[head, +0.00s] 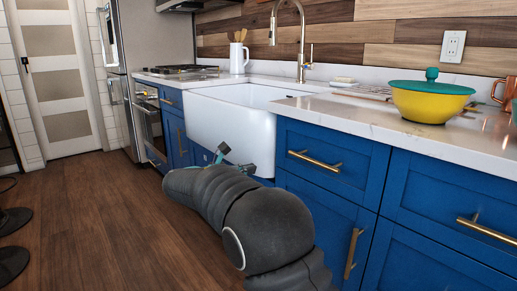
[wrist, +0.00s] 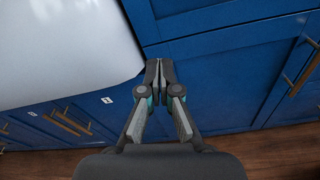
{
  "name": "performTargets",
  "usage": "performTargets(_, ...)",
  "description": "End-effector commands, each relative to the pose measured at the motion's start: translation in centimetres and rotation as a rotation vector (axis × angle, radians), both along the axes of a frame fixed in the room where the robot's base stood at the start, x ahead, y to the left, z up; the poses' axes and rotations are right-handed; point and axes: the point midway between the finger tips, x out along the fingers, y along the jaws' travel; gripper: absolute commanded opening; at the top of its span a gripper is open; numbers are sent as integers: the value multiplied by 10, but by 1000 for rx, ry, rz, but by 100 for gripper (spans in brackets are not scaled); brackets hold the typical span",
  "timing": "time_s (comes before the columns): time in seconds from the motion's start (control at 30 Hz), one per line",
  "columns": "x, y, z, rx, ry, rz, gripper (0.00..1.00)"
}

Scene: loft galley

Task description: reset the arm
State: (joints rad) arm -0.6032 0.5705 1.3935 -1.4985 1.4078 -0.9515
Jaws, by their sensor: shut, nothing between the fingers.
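My arm reaches forward, low in front of the blue cabinets, in the head view. My gripper (wrist: 159,75) is shut and empty in the wrist view, its fingertips together. It points toward the blue cabinet front (wrist: 205,85), just right of the white sink's lower corner. I cannot tell whether the tips touch the cabinet. In the head view only part of my gripper (head: 222,152) shows beyond the arm, in front of the white apron sink (head: 215,125).
The white counter (head: 400,125) holds a yellow pot (head: 428,103) with a green lid. A brass faucet (head: 301,40) stands behind the sink. Brass handles (head: 314,161) stick out from the cabinets. The wooden floor (head: 100,220) at left is open, with dark round bases (head: 12,262) at its edge.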

Motion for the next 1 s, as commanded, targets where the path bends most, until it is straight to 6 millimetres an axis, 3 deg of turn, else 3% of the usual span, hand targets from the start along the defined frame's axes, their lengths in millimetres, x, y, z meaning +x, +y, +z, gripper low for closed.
performTargets(0.03, -4, -1, -25, 64, 16, -7, 0)
performTargets(0.1, -14, -2, -54, 168, 30, -29, 0)
performTargets(0.2, -39, -10, -86, 345, 41, -84, 0)
performTargets(0.4, -106, -45, -120, 722, 12, -297, 0)
performTargets(0.7, -218, -95, -126, 1219, -130, -709, 0)
performTargets(1.0, -314, -126, -116, 1585, -318, -1064, 0)
